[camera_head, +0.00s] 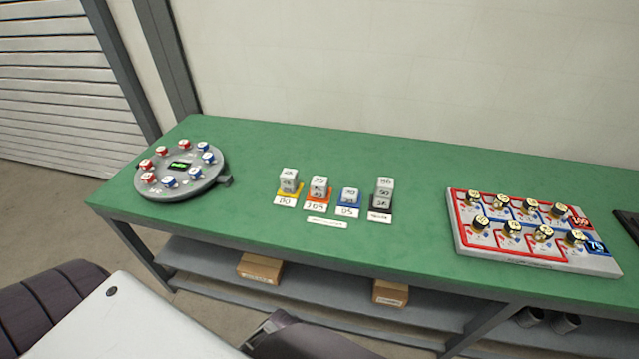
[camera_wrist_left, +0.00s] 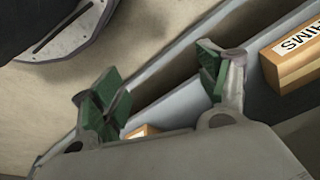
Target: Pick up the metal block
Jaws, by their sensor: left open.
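Small silver-grey metal blocks with numbers on top stand on coloured pads in the middle of the green table (camera_head: 256,226). One stack (camera_head: 288,180) is on a yellow pad, another (camera_head: 318,188) on an orange pad. A low block (camera_head: 349,196) is on a blue pad, and a taller stack (camera_head: 384,192) is on a black pad. Which block is meant cannot be told. My left gripper (camera_wrist_left: 160,88) is open and empty in the left wrist view, with green-padded fingers wide apart. It is below and in front of the table, away from the blocks. My right gripper is not seen.
A round grey fixture (camera_head: 181,170) with red and blue numbered pieces stands at the left. A tray (camera_head: 535,258) with several dark-and-gold knobs is at the right. Cardboard boxes (camera_head: 260,268) (camera_head: 390,292) lie on the lower shelf. The table is clear around the blocks.

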